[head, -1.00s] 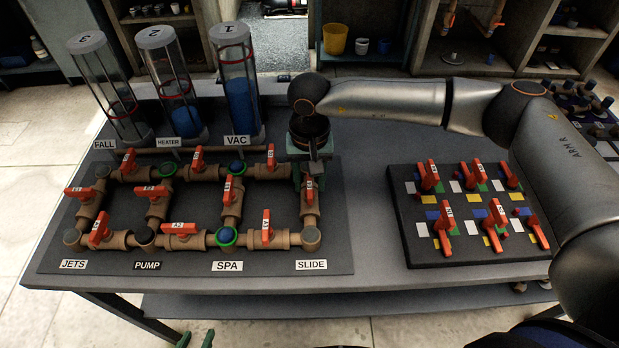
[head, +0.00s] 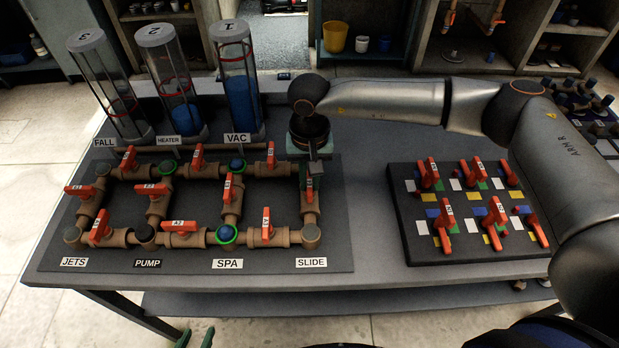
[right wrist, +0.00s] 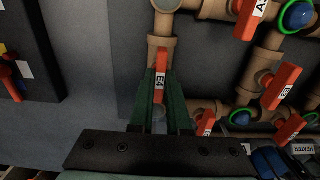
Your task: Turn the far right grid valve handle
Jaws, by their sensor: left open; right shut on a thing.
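The far right grid valve handle (head: 309,196) is red and labelled E4. It sits on the right vertical pipe of the brown pipe grid, above the SLIDE label, and lies roughly in line with that pipe. It also shows in the right wrist view (right wrist: 161,75), between green fingers. My right gripper (head: 311,180) reaches it from the back and is shut on its far end; the gripper body hides the pipe corner behind. My left gripper (head: 195,337) shows only as two green fingertips at the bottom edge, apart and empty, below the table's front edge.
A black board (head: 420,253) with several red handles lies to the right. Bare grey table (head: 368,225) separates them.

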